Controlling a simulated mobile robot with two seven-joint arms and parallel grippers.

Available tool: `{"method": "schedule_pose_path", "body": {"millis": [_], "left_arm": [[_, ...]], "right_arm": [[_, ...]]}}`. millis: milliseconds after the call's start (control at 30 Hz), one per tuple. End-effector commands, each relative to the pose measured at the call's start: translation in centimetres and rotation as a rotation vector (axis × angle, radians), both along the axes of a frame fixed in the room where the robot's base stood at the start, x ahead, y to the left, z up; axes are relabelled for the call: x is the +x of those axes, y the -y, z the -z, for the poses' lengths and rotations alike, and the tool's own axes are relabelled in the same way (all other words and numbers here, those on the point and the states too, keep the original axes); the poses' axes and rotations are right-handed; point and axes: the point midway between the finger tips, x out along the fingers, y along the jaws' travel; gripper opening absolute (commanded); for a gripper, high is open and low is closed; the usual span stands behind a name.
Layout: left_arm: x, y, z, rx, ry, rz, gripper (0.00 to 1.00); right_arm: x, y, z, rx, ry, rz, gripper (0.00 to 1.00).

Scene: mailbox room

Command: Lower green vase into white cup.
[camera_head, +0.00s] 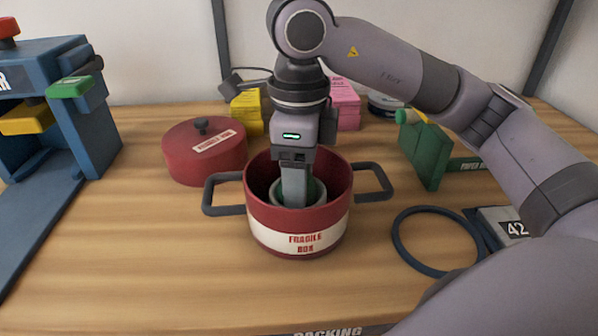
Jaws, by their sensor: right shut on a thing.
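A red pot (262,218) with a white label reading "FRAGILE BOX" and two dark side handles stands in the middle of the table. Inside it shows the pale rim of a round vessel, seemingly the white cup (283,203). My right gripper (297,198) points straight down into the pot, inside that rim. It is shut on a green thing, apparently the green vase (317,188). Most of the vase and cup is hidden by the gripper and the pot's wall, so I cannot tell how deep the vase sits. My left gripper is out of view.
A red lid (205,152) lies left of the pot. A blue machine (75,110) stands far left. Yellow (246,112) and pink (344,104) stacks stand behind. A green holder (424,152), a dark ring (397,247) and a "42" plate (514,229) are right.

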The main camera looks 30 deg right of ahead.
Motion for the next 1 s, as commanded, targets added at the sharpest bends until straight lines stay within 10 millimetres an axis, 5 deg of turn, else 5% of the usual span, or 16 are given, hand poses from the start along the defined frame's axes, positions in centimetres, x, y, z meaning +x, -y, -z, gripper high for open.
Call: {"method": "schedule_pose_path", "body": {"millis": [33, 67, 133, 167, 467, 667, 1000], "left_arm": [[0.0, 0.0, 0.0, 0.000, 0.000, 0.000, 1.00], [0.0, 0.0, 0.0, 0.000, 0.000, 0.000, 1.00], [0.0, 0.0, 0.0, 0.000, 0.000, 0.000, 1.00], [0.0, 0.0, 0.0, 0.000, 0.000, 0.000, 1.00], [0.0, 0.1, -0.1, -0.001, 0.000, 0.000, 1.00], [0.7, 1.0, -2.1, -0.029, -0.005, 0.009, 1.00], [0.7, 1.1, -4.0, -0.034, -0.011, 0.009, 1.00]], "right_arm": [[0.0, 0.0, 0.0, 0.001, 0.001, 0.000, 0.22], [0.0, 0.0, 0.0, 0.001, 0.001, 0.000, 0.63], [0.0, 0.0, 0.0, 0.001, 0.001, 0.000, 0.86], [0.0, 0.0, 0.0, 0.000, 0.000, 0.000, 0.90], [0.0, 0.0, 0.0, -0.001, -0.001, 0.000, 0.90], [0.0, 0.0, 0.0, -0.001, -0.001, 0.000, 0.90], [0.1, 0.0, -5.8, 0.000, 0.004, 0.001, 0.90]]}}
